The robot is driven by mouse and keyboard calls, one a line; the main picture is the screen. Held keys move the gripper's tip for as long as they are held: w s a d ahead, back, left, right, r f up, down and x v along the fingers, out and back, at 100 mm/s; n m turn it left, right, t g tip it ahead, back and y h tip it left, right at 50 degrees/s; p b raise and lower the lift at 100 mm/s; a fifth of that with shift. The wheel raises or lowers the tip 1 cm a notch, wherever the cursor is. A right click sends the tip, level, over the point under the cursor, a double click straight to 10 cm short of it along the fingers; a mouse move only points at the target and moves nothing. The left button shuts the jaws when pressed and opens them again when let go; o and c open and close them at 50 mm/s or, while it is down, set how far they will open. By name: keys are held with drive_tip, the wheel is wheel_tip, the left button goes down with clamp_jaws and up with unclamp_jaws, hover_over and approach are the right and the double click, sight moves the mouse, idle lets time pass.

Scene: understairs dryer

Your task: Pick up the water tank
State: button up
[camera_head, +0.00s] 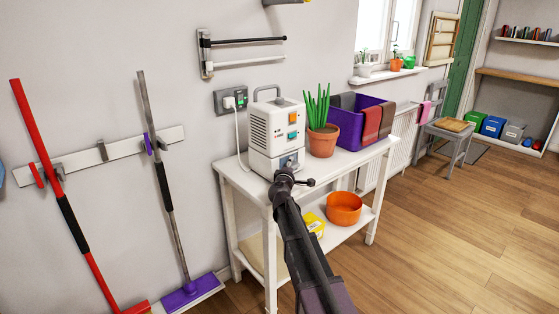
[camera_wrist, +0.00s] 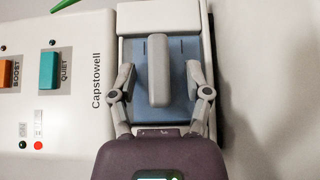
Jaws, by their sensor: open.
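A white dehumidifier-like appliance (camera_head: 270,128) stands on the white table. Its water tank (camera_head: 291,159) is a blue-grey panel low on its front, partly hidden by my arm. In the wrist view the tank (camera_wrist: 180,105) sits in its recess and has a grey bar handle (camera_wrist: 158,70). My gripper (camera_wrist: 161,78) is open, with one finger on each side of the handle and a visible gap on both sides. I cannot tell how deep the fingertips reach along the handle. In the head view my gripper (camera_head: 286,176) is right at the appliance's lower front.
On the table (camera_head: 232,167) a potted plant (camera_head: 322,140) and a purple bin (camera_head: 346,125) with cloths stand right of the appliance. An orange bowl (camera_head: 344,208) is on the lower shelf. A cord runs to a wall socket (camera_head: 232,100).

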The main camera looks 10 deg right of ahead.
clamp_jaws()
drive_tip(key=shift+r, duration=0.15)
idle(0.4)
drive_tip(key=shift+r+p, duration=0.15)
drive_tip(key=shift+p, duration=0.2)
drive_tip(key=s+d, duration=0.4)
drive_tip(key=s, duration=0.3)
drive_tip(key=s+d, duration=0.5)
drive_tip(key=s, duration=0.3)
drive_tip(key=shift+s, duration=0.3)
drive_tip(key=shift+r, duration=0.15)
drive_tip(key=shift+r+p, duration=1.85)
drive_tip(key=shift+p, duration=0.15)
